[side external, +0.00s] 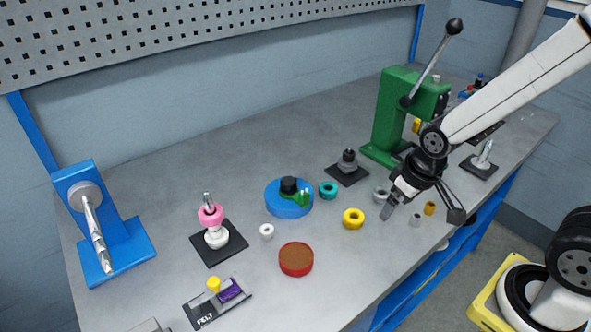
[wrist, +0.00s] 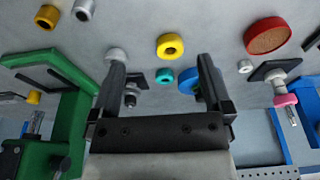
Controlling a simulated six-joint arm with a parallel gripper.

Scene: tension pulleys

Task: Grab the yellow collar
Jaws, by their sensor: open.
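The yellow collar (side external: 353,225) is a thick ring lying flat on the grey bench, near the middle. My gripper (side external: 421,212) is to its right, above the bench and apart from it, with its jaws spread and nothing between them. In the wrist view the yellow collar (wrist: 171,55) shows beyond the fingertips, in the gap between the two fingers of my gripper (wrist: 162,60). A smaller darker-yellow bushing (side external: 430,208) stands to the right, by my gripper's far finger; it also shows in the wrist view (wrist: 47,22).
A teal ring (side external: 328,190) and a blue round base (side external: 289,206) lie behind and left of the collar. A red-rimmed brown disc (side external: 296,259) lies front left. Small grey bushings (side external: 415,221) are near my gripper. A green press (side external: 388,120) stands behind.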

